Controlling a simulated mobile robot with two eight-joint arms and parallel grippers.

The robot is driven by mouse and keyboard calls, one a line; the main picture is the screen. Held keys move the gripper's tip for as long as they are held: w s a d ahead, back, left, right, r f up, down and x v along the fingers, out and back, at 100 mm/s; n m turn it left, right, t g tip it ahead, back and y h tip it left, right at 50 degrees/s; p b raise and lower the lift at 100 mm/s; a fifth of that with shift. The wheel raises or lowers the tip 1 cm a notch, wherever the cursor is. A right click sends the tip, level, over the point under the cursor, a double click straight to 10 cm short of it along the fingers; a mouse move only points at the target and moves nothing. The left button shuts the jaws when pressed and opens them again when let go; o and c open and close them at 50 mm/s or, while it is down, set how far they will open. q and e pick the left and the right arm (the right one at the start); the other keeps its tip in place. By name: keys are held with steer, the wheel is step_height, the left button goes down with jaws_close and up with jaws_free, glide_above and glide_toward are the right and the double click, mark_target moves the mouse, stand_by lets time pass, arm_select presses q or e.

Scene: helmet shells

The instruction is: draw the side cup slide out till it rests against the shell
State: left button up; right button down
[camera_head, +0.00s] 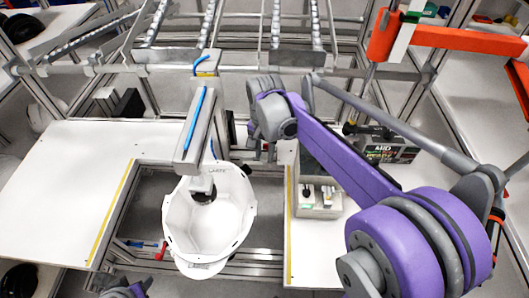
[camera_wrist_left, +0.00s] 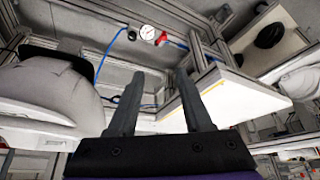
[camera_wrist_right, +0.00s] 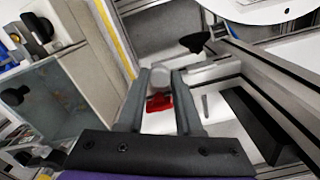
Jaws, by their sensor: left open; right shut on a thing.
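The white helmet shell (camera_head: 208,222) sits open side up in the gap between two white worktops, below a grey fixture (camera_head: 196,128) with a blue strip. A dark round part shows inside the shell. My right gripper (camera_wrist_right: 163,88) is shut on a light grey rounded knob (camera_wrist_right: 161,76), presumably the slide's handle. In the head view, my arm hides its fingertips and the knob. The slide's cup cannot be clearly made out. My left gripper (camera_wrist_left: 157,85) is open and empty below the worktop level. The shell's outside (camera_wrist_left: 40,92) is left of it in the left wrist view.
White worktops with yellow edge strips lie left (camera_head: 70,180) and right (camera_head: 313,262) of the gap. A beige bin (camera_head: 318,198) of small parts stands on the right. A pressure gauge (camera_wrist_left: 149,32) and blue hose lie ahead of my left gripper. Metal rails frame the back.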

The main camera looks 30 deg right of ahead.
steer(key=shift+s+a, duration=0.35)
steer(key=shift+s, duration=0.2)
steer(key=shift+s+a, duration=0.3)
steer(key=shift+s, duration=0.2)
steer(key=shift+s+a, duration=0.15)
steer(key=shift+s, duration=0.15)
steer(key=c, duration=0.6)
jaws_free()
steer(key=shift+w, duration=0.1)
step_height(320, 180, up, 11)
steer(key=shift+f+p, duration=0.1)
steer(key=shift+p, duration=0.25)
